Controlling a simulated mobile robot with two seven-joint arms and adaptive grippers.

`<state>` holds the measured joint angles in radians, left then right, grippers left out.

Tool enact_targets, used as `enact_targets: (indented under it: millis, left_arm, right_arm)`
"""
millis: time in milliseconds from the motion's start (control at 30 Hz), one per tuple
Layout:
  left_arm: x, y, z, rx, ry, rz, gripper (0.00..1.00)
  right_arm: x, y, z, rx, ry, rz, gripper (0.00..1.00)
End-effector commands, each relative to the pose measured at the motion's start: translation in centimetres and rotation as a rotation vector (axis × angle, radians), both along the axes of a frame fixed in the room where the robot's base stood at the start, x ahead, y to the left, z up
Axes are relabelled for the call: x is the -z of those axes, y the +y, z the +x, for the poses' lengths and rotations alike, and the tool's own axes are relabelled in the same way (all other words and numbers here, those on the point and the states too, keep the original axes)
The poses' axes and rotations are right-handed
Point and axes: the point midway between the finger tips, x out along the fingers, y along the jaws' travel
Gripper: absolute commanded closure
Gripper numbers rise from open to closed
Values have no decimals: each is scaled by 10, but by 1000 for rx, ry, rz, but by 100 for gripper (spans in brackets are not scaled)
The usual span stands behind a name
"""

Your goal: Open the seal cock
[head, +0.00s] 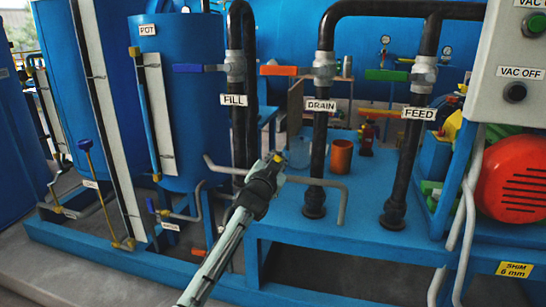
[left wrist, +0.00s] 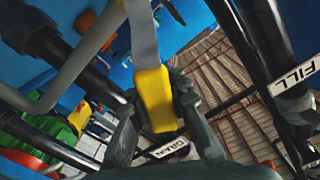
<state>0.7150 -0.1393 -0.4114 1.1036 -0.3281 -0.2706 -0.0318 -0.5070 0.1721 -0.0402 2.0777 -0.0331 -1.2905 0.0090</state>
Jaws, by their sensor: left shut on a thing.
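My left gripper (head: 272,168) reaches up from the bottom of the head view to a bent grey pipe in front of the blue bench. In the left wrist view its two fingers (left wrist: 157,105) are shut on a yellow grip (left wrist: 155,95) at the end of a flat grey lever (left wrist: 142,35). Only a speck of yellow shows at the fingertips in the head view. No readable label names the seal cock, so I cannot tell for certain whether this lever belongs to it. My right gripper is not in view.
The bent grey pipe (head: 318,182) runs close by the left gripper. Black pipes labelled FILL (head: 234,99), DRAIN (head: 320,105) and FEED (head: 419,113) rise behind. An orange cup (head: 341,156) stands on the blue bench (head: 365,200). A red motor cover (head: 512,178) is at right.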

Motion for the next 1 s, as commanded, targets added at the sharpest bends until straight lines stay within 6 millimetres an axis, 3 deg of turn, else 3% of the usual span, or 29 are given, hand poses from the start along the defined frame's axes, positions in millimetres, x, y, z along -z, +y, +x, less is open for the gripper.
enact_targets:
  millis: [733,767,933,1000]
  left_arm:
    - [7,-8,-3,0,-29,100,100]
    - [7,-8,-3,0,-29,100,83]
    - [7,-7,-3,0,-30,100,62]
    - [6,-7,-3,0,-30,100,59]
  right_arm:
    - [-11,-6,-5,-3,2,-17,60]
    - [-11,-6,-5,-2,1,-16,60]
    - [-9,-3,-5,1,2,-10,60]
    - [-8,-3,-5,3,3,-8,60]
